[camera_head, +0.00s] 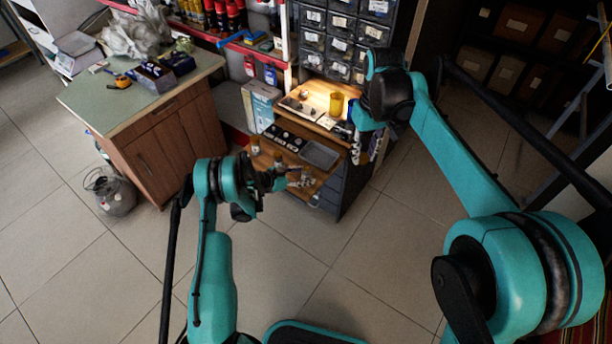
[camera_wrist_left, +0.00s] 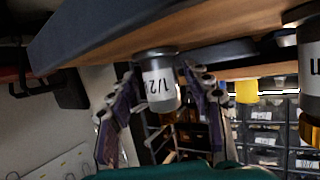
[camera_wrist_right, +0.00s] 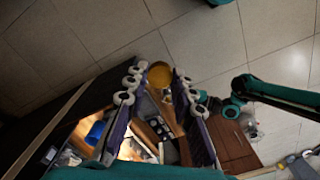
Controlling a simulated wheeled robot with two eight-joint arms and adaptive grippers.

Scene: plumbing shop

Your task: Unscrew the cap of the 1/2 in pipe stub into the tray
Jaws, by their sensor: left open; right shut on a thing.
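The 1/2 stub (camera_wrist_left: 160,82) is a grey cylinder with a white label. It meets the wooden board (camera_wrist_left: 110,42) in the left wrist view, which is upside down. My left gripper (camera_head: 272,181) is open, with one finger on each side of the stub, apart from it. I cannot make out a separate cap on its free end. My right gripper (camera_wrist_right: 160,72) is shut on a yellow cylinder (camera_wrist_right: 160,75). That cylinder also shows in the head view (camera_head: 336,104), above the lit bench. A grey tray (camera_head: 319,155) sits on the lower wooden shelf.
Another labelled stub (camera_wrist_left: 309,65) with a brown end stands beside the first. Further small stubs (camera_head: 255,145) are at the shelf's left. A box (camera_head: 262,105) stands left of the bench, and drawers (camera_head: 343,25) rise behind. Tiled floor in front is clear.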

